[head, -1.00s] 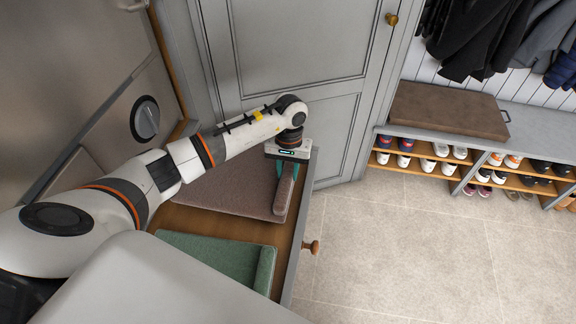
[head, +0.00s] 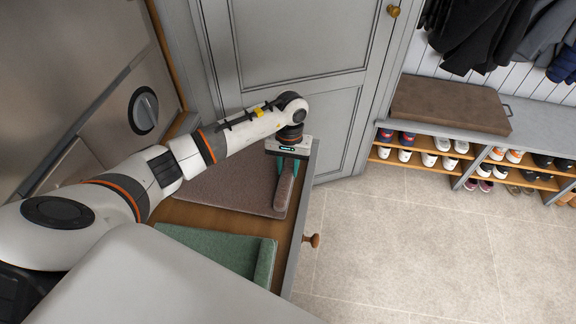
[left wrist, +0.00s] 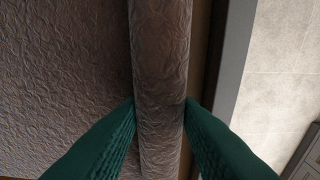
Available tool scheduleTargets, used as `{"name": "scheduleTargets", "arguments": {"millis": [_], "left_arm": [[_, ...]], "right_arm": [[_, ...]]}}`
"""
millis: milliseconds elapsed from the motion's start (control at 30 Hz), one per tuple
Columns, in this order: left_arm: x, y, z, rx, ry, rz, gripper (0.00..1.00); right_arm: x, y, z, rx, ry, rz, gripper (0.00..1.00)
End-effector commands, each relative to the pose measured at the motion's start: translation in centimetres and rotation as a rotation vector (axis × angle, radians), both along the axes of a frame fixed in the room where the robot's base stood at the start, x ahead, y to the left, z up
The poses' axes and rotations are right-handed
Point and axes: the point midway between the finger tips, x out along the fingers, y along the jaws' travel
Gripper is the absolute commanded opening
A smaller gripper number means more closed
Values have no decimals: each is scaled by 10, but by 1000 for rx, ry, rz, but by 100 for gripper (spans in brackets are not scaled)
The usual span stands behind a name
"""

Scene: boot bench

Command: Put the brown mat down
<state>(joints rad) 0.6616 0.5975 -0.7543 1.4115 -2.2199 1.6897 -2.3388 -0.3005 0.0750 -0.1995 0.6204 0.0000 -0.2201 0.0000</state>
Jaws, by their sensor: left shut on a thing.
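The brown mat (head: 235,186) lies in the open wooden drawer (head: 210,218) in the head view, with a raised, rolled edge along its right side. My left gripper (head: 288,172) points down over that edge and is shut on it. In the left wrist view, the two green fingers (left wrist: 160,108) press on both sides of the mat's rolled edge (left wrist: 160,60), and the flat part of the mat spreads to the left. My right gripper is not in view.
A green mat (head: 225,252) lies in the nearer part of the drawer. A grey cabinet door (head: 300,60) stands behind. A bench with a brown cushion (head: 450,106) and shoe shelves (head: 425,150) is at the right. The tiled floor (head: 400,240) between is clear.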

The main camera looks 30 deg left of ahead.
Motion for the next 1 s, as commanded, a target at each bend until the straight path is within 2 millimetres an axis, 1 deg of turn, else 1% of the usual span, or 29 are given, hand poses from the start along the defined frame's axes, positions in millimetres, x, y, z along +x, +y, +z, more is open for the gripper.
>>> {"name": "scheduleTargets", "arguments": {"millis": [267, 300, 433, 667, 767, 867, 967, 1000], "left_arm": [[0, 0, -6, 0, -1, 0, 1], [0, 0, -5, 0, -1, 0, 36], [0, 0, -5, 0, -1, 0, 56], [0, 0, -5, 0, 0, 0, 56], [1, 0, -2, 0, -1, 0, 56], [2, 1, 7, 1, -4, 0, 56], [5, 2, 25, 2, -6, -1, 56], [6, 2, 34, 2, -7, -1, 56]], "right_arm": [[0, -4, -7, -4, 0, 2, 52], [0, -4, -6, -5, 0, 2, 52], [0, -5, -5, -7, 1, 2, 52], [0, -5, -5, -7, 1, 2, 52], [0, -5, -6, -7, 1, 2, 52], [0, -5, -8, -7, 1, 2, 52], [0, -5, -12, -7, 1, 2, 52], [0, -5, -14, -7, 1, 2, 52]]}}
